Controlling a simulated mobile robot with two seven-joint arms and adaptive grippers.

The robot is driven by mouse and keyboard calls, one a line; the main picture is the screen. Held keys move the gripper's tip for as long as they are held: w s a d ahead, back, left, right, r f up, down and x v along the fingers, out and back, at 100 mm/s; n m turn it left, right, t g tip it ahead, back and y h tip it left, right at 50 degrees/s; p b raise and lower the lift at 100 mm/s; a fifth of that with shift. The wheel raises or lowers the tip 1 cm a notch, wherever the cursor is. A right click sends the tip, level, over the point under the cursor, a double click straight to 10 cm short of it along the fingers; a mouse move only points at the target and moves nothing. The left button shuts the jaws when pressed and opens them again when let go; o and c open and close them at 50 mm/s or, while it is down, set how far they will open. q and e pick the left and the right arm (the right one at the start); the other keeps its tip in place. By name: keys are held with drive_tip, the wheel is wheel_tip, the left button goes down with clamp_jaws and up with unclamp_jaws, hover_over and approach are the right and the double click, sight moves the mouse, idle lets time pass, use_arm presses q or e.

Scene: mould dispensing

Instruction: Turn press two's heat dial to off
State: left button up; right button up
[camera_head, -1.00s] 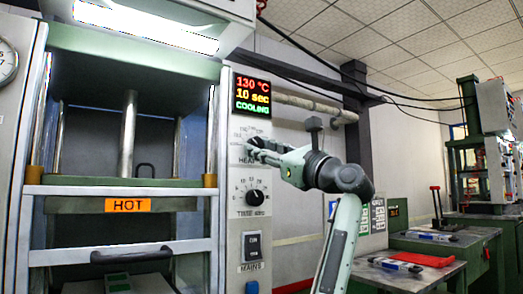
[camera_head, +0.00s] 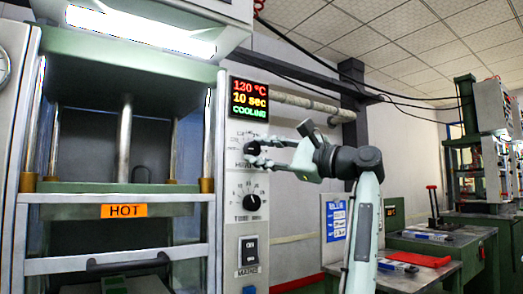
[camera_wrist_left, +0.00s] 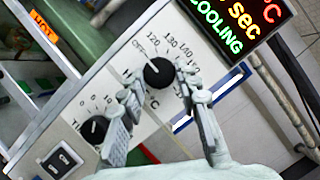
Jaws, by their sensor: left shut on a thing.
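The heat dial (camera_head: 251,148) is a round black knob on the grey control panel of the hot press, below the lit display. It also shows in the left wrist view (camera_wrist_left: 158,72), with a printed temperature scale around it. A pale pointer mark on it points to the upper left there, towards a small label that I cannot read surely. My left gripper (camera_head: 254,154) is at the dial, one finger on each side, shut on it. Its fingers (camera_wrist_left: 168,98) also show in the wrist view. My right gripper is not in view.
The display (camera_head: 249,99) reads 10 sec and COOLING. The time dial (camera_head: 251,202) sits below the heat dial, with the mains switch (camera_head: 249,249) lower down. The press, with its orange HOT sign (camera_head: 124,211), is at left. Green benches (camera_head: 440,245) stand at right.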

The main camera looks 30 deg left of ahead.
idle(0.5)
use_arm(q)
drive_tip(key=o, duration=1.2)
drive_tip(key=shift+c, duration=0.2)
drive_tip(key=shift+d, duration=0.1)
drive_tip(key=d+f, duration=0.2)
drive_tip(key=d, duration=0.9)
drive_tip(key=shift+s+d, duration=0.3)
drive_tip(key=shift+f, duration=0.15)
